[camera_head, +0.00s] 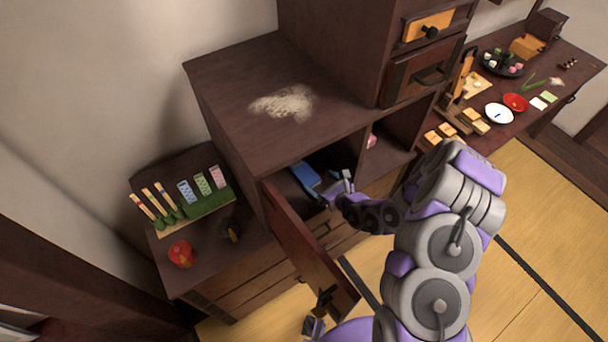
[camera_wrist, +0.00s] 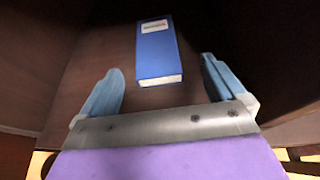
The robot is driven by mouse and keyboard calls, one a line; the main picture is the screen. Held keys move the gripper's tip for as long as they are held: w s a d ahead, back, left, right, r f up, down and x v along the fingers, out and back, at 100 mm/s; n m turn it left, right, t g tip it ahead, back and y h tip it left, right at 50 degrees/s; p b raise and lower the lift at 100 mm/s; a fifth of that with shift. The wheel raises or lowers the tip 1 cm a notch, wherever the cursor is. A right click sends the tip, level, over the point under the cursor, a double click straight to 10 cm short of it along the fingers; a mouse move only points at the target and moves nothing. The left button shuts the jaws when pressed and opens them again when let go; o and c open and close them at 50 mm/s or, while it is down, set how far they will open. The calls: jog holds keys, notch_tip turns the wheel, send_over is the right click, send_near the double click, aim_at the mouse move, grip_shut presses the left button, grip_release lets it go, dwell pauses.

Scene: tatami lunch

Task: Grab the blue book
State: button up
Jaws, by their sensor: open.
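The blue book (camera_wrist: 158,48) lies flat on a dark wooden shelf inside the cabinet, with a white label on its cover and its near edge facing me. In the head view the book (camera_head: 304,178) shows partly inside the open compartment. My gripper (camera_wrist: 162,88) is open, its two pale blue fingers spread wide. The book lies ahead of the fingers, its near end about level with the fingertips and between their lines. Nothing is held. In the head view my gripper (camera_head: 340,186) is at the compartment opening, its fingers small and partly hidden.
The open cabinet door (camera_head: 305,245) stands just left of my arm. Compartment walls flank my gripper in the wrist view. A low shelf at left holds a red round object (camera_head: 181,254) and colored strips on a green stand (camera_head: 208,203). Food dishes stand on the right-hand table (camera_head: 474,142).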

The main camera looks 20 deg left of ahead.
aim_at(306, 174)
jog(key=x, duration=0.3)
jog(key=shift+a+f, duration=0.1)
jog(key=shift+a, duration=0.3)
jog(key=b+x, duration=0.2)
jog(key=x, duration=0.2)
jog(key=shift+f, duration=0.1)
jog(key=shift+w+a, duration=0.1)
jog(key=shift+a, duration=0.3)
jog(key=shift+f, duration=0.1)
jog(key=c, duration=1.1)
